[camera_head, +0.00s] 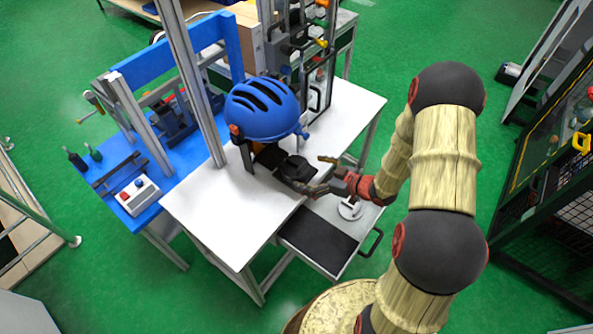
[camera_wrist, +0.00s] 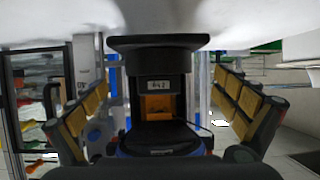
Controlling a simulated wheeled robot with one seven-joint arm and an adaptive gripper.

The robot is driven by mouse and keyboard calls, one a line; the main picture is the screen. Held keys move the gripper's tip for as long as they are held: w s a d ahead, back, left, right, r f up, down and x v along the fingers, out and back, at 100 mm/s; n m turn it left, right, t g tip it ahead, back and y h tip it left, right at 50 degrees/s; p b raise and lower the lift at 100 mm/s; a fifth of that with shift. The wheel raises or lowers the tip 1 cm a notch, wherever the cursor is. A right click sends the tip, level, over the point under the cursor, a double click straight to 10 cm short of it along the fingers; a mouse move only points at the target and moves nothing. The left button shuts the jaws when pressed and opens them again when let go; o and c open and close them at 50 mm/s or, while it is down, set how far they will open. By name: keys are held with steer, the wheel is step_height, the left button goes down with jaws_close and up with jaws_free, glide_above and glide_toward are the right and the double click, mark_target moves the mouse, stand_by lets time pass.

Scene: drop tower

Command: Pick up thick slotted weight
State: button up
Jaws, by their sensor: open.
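A round, silvery metal piece (camera_head: 350,208) lies in the pulled-out drawer below the tabletop; it looks like the slotted weight, but its slot and thickness are too small to tell. My gripper (camera_head: 317,174) is open and empty, above the tabletop's right edge, up and left of this piece and apart from it. Its fingers point left toward a black block (camera_head: 294,167) below the blue helmet. In the wrist view, my gripper (camera_wrist: 160,88) has its padded fingers spread wide, with a black labelled block (camera_wrist: 158,85) between them in the picture. The metal piece is not recognisable there.
The blue helmet (camera_head: 263,108) sits at the tower above the white table (camera_head: 215,205). The open drawer (camera_head: 318,238) has a black mat and a front handle. A blue bench (camera_head: 145,165) with a button box stands left. Upright metal posts rise behind.

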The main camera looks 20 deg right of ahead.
mark_target(304, 169)
steer(key=b+x, duration=0.1)
steer(key=x, duration=0.3)
steer(key=shift+w, duration=0.15)
steer(key=shift+r, duration=0.1)
steer(key=shift+c, duration=0.8)
